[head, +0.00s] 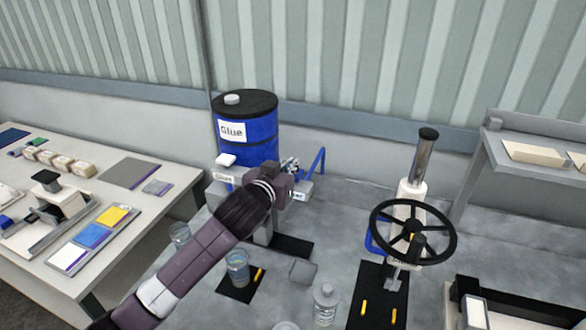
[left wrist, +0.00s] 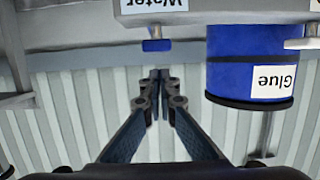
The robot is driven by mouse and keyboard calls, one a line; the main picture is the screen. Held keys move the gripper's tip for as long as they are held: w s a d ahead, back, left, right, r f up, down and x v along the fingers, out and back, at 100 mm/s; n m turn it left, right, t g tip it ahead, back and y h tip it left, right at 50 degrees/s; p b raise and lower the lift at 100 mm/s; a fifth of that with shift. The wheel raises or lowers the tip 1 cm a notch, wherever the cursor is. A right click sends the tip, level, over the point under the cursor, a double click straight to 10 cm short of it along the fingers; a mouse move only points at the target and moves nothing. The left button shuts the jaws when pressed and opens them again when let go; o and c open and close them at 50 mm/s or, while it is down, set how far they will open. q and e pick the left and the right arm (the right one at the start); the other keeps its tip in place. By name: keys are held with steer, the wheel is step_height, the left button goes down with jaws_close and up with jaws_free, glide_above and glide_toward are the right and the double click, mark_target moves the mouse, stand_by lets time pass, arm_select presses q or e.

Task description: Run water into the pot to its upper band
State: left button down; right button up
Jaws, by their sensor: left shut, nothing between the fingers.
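A clear vessel with a bluish tint (head: 237,270), which looks like the pot, stands upright on a black mat beside a yellow marker. Its bands and water level are too small to tell. My left gripper (head: 290,166) is above and behind it, at the dispenser by the blue glue drum. In the left wrist view, upside down, my left gripper (left wrist: 160,74) has its fingertips together with nothing between them. The Water sign (left wrist: 155,4) and a small blue fitting (left wrist: 155,45) are just beyond the tips. My right gripper is not in view.
The glue drum (head: 247,135) stands behind the dispenser. Another clear vessel (head: 180,236) is left of the pot. A clear bottle (head: 325,304) and a press with a black handwheel (head: 413,233) stand to the right. A side table (head: 120,235) is at left.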

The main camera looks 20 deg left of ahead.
arm_select(q)
steer(key=b+v, duration=0.4)
steer(key=v, duration=0.6)
steer(key=shift+r, duration=0.3)
steer(key=shift+s, duration=0.1)
stand_by(0.6)
